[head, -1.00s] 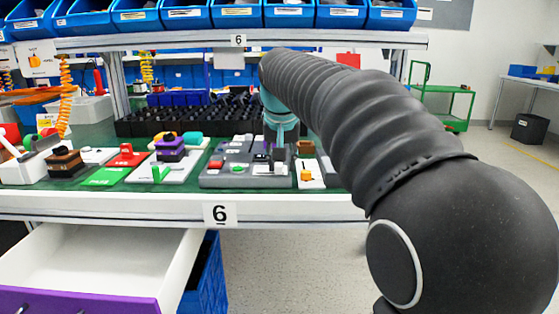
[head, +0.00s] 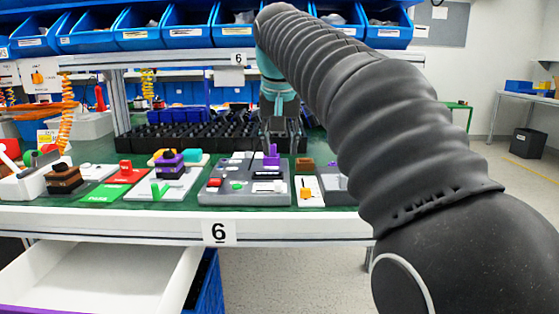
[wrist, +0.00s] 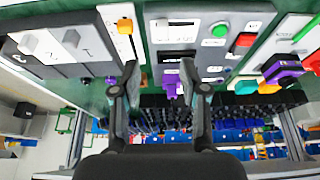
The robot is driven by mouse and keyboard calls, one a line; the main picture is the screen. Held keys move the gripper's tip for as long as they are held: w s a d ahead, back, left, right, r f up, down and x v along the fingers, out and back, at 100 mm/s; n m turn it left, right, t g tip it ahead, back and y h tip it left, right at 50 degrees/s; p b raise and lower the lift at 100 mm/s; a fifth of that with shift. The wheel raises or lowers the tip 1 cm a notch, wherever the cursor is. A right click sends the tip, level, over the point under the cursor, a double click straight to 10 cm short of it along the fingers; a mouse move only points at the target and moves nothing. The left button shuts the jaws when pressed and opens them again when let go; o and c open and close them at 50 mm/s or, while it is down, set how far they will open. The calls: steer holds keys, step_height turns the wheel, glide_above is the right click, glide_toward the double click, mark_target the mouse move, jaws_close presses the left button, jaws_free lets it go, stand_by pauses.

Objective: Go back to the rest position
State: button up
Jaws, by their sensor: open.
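My gripper (head: 283,136) hangs over the workbench in the head view, above the back of the grey switch panel (head: 245,190). In the wrist view my gripper (wrist: 160,78) has its two fingers spread apart with nothing held. A purple rotary knob (head: 271,156) stands at the back of the panel, just below the fingers. It also shows between the fingers in the wrist view (wrist: 171,84). The fingers look clear of the knob, but the exact gap is hard to tell.
Black racks (head: 190,136) stand behind the panel. Other boards with switches line the bench, including one with an orange switch (head: 306,192). Blue bins (head: 185,28) sit on the shelf above. A white drawer (head: 90,272) is open below the bench edge.

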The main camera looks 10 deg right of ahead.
steer(key=shift+v, duration=0.8)
steer(key=shift+s, duration=0.1)
steer(key=s+d+f+n+t+y, duration=0.1)
steer(key=s+f+n, duration=0.1)
steer(key=s+f, duration=2.3)
step_height(320, 180, down, 3)
steer(key=shift+d+r+n, duration=0.2)
steer(key=shift+n, duration=0.1)
